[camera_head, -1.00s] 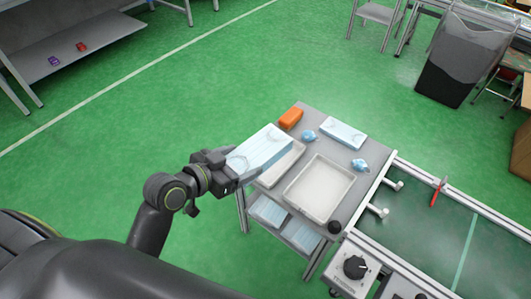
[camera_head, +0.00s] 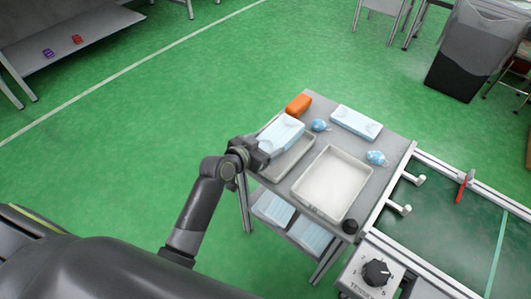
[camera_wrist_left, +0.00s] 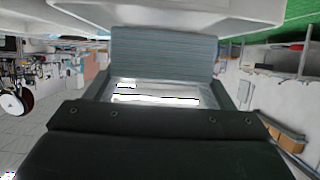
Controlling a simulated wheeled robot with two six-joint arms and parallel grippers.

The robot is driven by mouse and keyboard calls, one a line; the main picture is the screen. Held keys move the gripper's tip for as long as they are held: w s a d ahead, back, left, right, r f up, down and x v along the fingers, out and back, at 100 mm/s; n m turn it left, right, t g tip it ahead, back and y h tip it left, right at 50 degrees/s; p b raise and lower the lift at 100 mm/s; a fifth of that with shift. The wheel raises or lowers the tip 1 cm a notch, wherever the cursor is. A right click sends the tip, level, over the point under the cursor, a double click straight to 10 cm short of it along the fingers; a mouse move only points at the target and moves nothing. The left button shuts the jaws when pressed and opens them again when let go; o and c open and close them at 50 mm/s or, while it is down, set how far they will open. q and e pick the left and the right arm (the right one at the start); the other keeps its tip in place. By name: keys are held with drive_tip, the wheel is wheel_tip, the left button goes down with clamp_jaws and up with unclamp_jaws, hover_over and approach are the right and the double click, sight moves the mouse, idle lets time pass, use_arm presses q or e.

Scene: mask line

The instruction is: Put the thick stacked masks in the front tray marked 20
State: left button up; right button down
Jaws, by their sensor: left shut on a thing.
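My left gripper (camera_head: 262,152) is shut on a thick light-blue stack of masks (camera_head: 280,132). In the head view the stack is over the far part of the narrower tray (camera_head: 293,163) at the table's left side. I cannot tell whether it touches that tray. In the left wrist view the layered edge of the stack (camera_wrist_left: 165,50) shows between my jaws, with a pale tray-like surface (camera_wrist_left: 200,14) beyond. A wider, empty white tray (camera_head: 325,185) lies to the right. No number is readable on either tray. My right gripper is out of view.
An orange block (camera_head: 298,104), another mask pack (camera_head: 356,122) and two crumpled blue masks (camera_head: 320,125) (camera_head: 377,158) lie on the grey table (camera_head: 385,137). More mask packs (camera_head: 272,208) are on the lower shelf. A green conveyor (camera_head: 450,225) adjoins at the right.

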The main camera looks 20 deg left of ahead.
use_arm(q)
wheel_tip(320, 180, down, 4)
drive_tip(key=shift+r+b, duration=0.25)
drive_tip(key=shift+b, duration=0.15)
drive_tip(key=shift+f, duration=0.15)
drive_tip(key=o, duration=1)
